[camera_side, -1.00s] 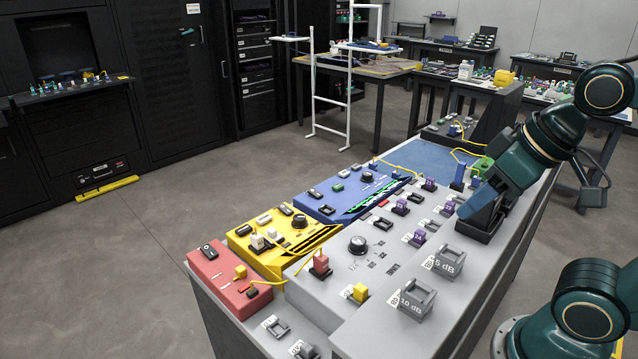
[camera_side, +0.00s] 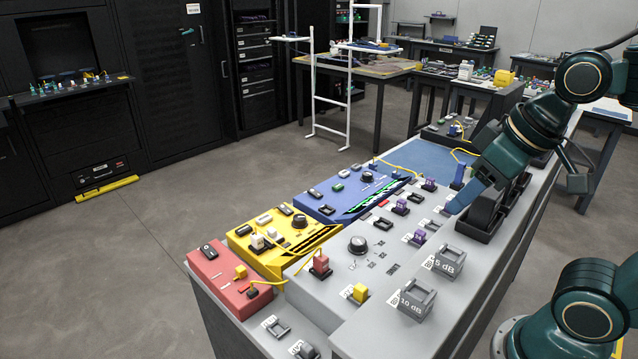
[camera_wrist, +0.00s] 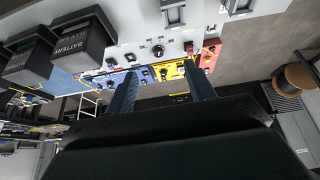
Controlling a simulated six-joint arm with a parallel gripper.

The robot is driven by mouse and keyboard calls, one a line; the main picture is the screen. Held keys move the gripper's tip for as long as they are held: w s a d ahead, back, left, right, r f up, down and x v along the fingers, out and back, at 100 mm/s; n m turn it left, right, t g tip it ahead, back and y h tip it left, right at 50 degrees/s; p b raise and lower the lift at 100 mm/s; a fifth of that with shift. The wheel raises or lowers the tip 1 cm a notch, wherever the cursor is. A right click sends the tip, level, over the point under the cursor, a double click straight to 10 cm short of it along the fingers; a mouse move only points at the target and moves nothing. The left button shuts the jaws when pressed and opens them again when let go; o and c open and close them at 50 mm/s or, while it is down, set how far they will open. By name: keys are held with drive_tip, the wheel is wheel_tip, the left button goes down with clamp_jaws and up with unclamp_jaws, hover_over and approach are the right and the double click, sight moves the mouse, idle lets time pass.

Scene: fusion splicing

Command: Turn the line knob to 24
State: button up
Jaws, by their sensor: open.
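The grey panel's knob also shows in the wrist view (camera_wrist: 158,51). My gripper (camera_side: 453,207) is above the right part of the bench, to the right of and apart from all three knobs. In the wrist view its two blue fingers (camera_wrist: 159,70) are spread, with nothing held between them.
Grey blocks marked 5 dB (camera_side: 446,262) and 10 dB (camera_side: 413,299) stand at the front right. Black battery blocks (camera_wrist: 30,58) stand on the bench near my arm. A red unit (camera_side: 228,277) with a yellow cable is at the front left. Purple plugs stand on the grey panel.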

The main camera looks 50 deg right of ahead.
drive_tip(key=w+d+f+n+g, duration=0.1)
drive_tip(key=w+g, duration=0.2)
drive_tip(key=w, duration=0.8)
drive_tip(key=g, duration=0.2)
hover_over(358, 240)
wheel_tip(358, 240, down, 7)
drive_tip(key=shift+s+f+n, duration=0.1)
drive_tip(key=shift+n, duration=0.3)
drive_tip(key=shift+f, duration=0.15)
wheel_tip(358, 240, down, 14)
drive_tip(key=shift+r, duration=0.2)
drive_tip(key=c, duration=1)
